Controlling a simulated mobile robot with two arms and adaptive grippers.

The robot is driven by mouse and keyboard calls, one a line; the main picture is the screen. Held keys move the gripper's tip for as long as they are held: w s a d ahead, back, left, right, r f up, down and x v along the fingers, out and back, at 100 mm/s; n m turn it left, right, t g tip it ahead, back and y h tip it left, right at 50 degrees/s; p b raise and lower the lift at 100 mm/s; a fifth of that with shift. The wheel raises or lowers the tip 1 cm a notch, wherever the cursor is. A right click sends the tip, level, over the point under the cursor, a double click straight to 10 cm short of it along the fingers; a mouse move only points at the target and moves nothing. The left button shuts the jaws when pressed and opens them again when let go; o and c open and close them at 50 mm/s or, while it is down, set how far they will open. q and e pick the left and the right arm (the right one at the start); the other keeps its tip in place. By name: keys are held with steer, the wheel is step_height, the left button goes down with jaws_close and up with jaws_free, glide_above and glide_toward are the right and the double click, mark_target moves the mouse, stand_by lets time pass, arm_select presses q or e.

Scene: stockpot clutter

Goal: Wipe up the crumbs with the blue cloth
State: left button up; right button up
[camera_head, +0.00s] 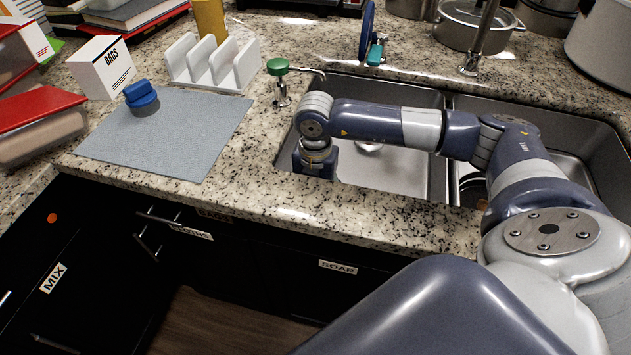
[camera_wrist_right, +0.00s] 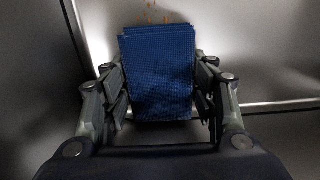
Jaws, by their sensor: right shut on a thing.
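In the right wrist view my right gripper (camera_wrist_right: 160,98) is shut on a folded blue cloth (camera_wrist_right: 158,62), whose layered far edge sticks out past the fingers. Small orange-brown specks, likely the crumbs (camera_wrist_right: 152,14), show on the grey metal just beyond the cloth at the top of that view. I cannot tell whether the cloth touches the metal. In the head view my right arm reaches left across the steel sink (camera_head: 400,178) and its wrist points down into the left basin. The gripper, cloth and crumbs are hidden there. My left gripper is in neither view.
A tap (camera_head: 481,38) and pots stand behind.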

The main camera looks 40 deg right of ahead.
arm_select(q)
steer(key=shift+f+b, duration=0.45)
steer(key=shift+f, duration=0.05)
arm_select(e)
steer(key=shift+w+d+r, duration=0.1)
steer(key=shift+w+d, duration=1.05)
steer(key=shift+d, duration=0.2)
steer(key=shift+w+d, duration=0.25)
steer(key=shift+d, duration=0.05)
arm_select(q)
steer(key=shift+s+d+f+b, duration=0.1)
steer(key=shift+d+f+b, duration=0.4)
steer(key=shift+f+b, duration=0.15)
arm_select(e)
steer(key=shift+w+d, duration=0.85)
steer(key=shift+d, duration=0.15)
steer(key=shift+w+d+f+b, duration=0.2)
steer(key=shift+w+d+b, duration=0.1)
steer(key=shift+w+d, duration=0.35)
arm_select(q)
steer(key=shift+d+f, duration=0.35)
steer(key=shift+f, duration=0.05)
arm_select(e)
steer(key=shift+w+d+r, duration=0.1)
steer(key=shift+w+d, duration=0.25)
steer(key=shift+d, duration=0.2)
